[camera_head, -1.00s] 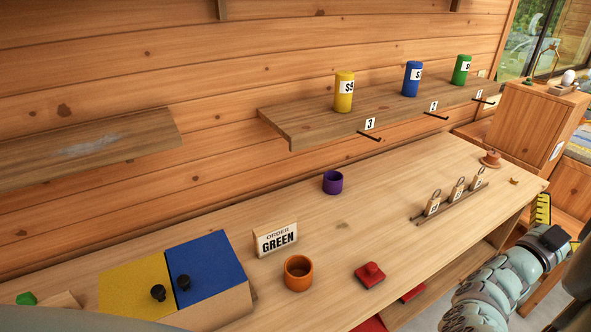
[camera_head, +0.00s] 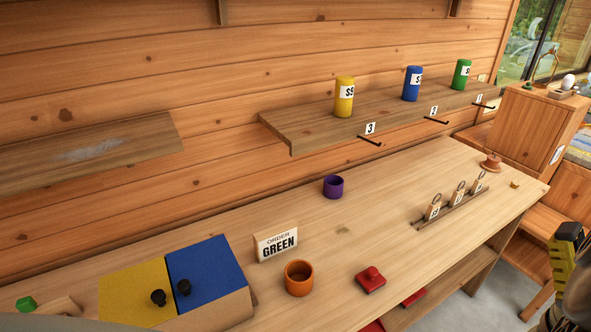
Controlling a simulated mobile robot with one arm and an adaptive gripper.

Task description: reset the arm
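Part of my arm shows at the lower right edge, cut off by the frame. A yellow and black piece there (camera_head: 563,262) seems to belong to my gripper, but its fingertips cannot be made out. Whether it is open or shut, or holds anything, is not shown. It is to the right of the workbench (camera_head: 400,225), apart from the things on it.
The bench holds an orange cup (camera_head: 299,278), purple cup (camera_head: 333,187), red knobbed block (camera_head: 370,280), "ORDER GREEN" sign (camera_head: 276,244), blue-and-yellow lidded box (camera_head: 208,268) and tagged weights (camera_head: 457,198). Yellow, blue and green canisters (camera_head: 411,84) stand on the shelf (camera_head: 300,128). A cabinet (camera_head: 530,125) stands right.

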